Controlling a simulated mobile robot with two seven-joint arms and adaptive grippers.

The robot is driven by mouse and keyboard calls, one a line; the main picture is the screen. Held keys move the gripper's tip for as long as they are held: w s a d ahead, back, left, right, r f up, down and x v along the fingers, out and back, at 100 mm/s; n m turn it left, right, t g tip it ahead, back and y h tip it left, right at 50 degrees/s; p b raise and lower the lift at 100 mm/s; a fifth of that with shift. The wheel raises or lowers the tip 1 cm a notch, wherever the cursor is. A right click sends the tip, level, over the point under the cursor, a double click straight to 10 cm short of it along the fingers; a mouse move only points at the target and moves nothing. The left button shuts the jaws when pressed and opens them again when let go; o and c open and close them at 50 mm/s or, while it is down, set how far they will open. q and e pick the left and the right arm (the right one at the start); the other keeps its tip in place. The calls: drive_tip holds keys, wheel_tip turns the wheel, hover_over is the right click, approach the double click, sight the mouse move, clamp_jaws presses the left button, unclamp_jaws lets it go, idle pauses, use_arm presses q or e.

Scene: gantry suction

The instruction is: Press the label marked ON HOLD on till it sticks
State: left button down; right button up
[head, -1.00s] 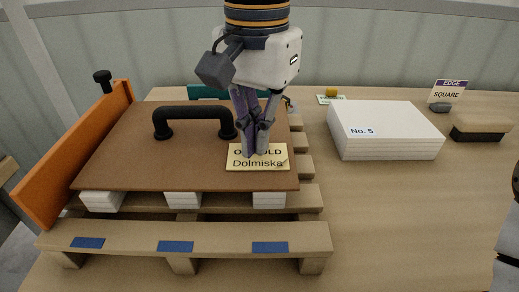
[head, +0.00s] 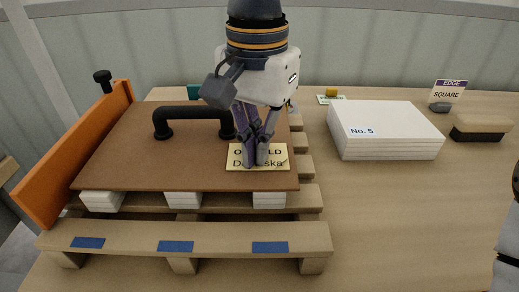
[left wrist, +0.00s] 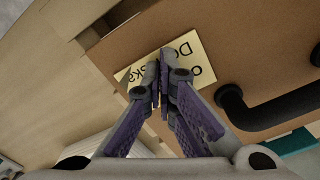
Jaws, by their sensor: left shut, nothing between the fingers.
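The ON HOLD label (head: 277,160) is a pale yellow card that also reads Dolmiska. It lies flat at the front right of the brown board (head: 120,160). My left gripper (head: 255,164) is shut and empty, its fingertips over the middle of the label and hiding part of both lines of text. In the left wrist view, the label (left wrist: 188,50) lies under the shut fingertips; they look to be on or just above it, and I cannot tell whether they touch. My right gripper is not seen in the head view.
The board has a black handle (head: 193,112) and rests on white stacks (head: 184,200) over a wooden pallet (head: 210,238). An orange fence (head: 72,165) stands at the left. A white paper stack marked No. 5 (head: 388,125) and a brush (head: 481,128) are to the right.

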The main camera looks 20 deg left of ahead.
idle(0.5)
use_arm(q)
drive_tip(key=shift+r, duration=2.75)
